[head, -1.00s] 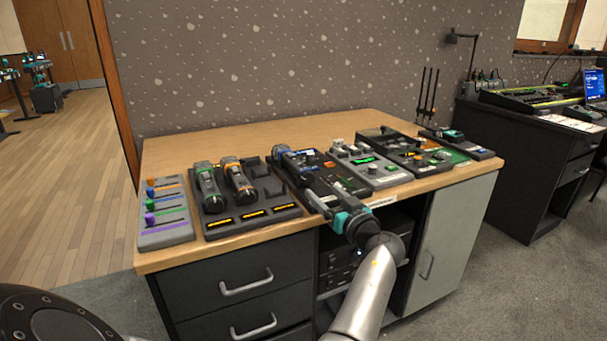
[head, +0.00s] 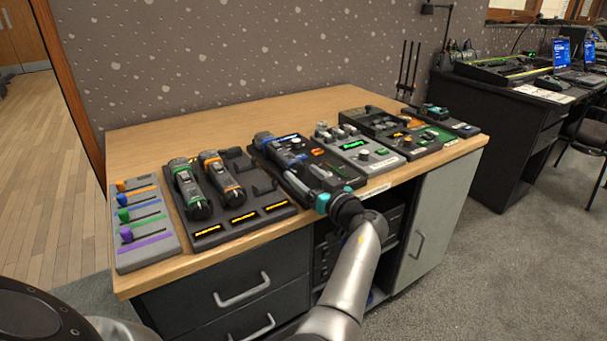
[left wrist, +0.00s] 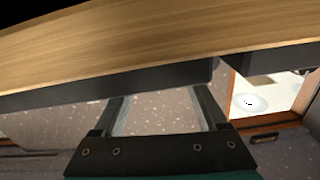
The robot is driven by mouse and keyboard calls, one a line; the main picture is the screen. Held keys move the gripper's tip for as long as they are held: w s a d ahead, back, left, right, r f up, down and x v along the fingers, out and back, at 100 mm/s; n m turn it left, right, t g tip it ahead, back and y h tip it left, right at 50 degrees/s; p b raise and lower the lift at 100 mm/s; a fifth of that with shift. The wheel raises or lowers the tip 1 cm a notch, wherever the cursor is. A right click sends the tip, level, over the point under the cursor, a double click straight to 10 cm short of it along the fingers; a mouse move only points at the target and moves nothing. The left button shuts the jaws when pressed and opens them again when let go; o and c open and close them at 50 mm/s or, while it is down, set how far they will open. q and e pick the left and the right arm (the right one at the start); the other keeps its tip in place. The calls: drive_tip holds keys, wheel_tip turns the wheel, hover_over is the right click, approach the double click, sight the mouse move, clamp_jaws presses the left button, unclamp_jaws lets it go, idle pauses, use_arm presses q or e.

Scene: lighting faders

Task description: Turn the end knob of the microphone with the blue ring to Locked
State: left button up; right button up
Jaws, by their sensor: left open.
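The microphone with the blue ring (head: 280,150) lies on a black panel right of the cradle, its near end pointing toward the front edge. Its end knob is too small to read, and I see no Locked mark. A gap to the microphone is hard to judge. In the left wrist view the left gripper's fingers (left wrist: 165,105) are spread with nothing between them. My right gripper is not in view.
Microphones with a green ring (head: 187,185) and an orange ring (head: 219,175) lie in the black cradle (head: 244,226). A grey fader box (head: 143,225) is at far left; a grey control panel (head: 360,150) and more panels stand right. The desk's back strip (head: 210,120) is clear.

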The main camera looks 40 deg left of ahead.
use_arm(q)
drive_tip(key=shift+c, duration=0.2)
clamp_jaws()
idle(0.3)
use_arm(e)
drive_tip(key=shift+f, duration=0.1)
use_arm(q)
drive_tip(key=shift+m, duration=0.4)
drive_tip(key=shift+f+m+b, duration=0.1)
drive_tip(key=shift+m+b, duration=0.2)
drive_tip(key=shift+b, duration=0.1)
drive_tip(key=shift+m, duration=1.5)
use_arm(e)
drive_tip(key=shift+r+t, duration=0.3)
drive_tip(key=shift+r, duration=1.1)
